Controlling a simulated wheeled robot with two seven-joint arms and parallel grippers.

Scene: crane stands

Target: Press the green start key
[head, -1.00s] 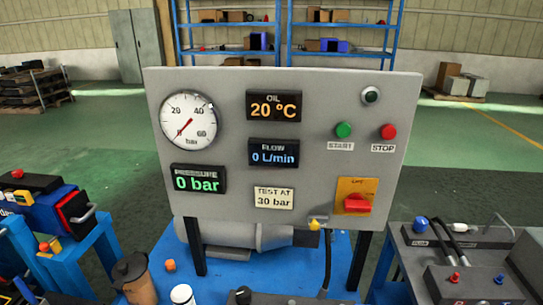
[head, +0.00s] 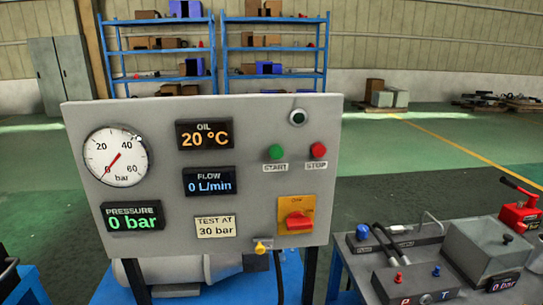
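The green start key (head: 276,152) is a round button on the upper right of the grey control panel (head: 250,130), above a START label (head: 275,167). The red stop key (head: 318,150) is just to its right, above a STOP label. A dark round lamp (head: 298,117) is above and between them. The displays read oil 20 °C, flow 0 L/min and pressure 0 bar. Neither of my grippers shows in the head view.
A bench on the right carries a grey box (head: 487,247), hoses and a red hand pump (head: 518,215). A yellow-tipped valve (head: 261,247) sits at the panel's lower edge. Blue shelves (head: 217,78) stand far behind. The space directly before the panel looks clear.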

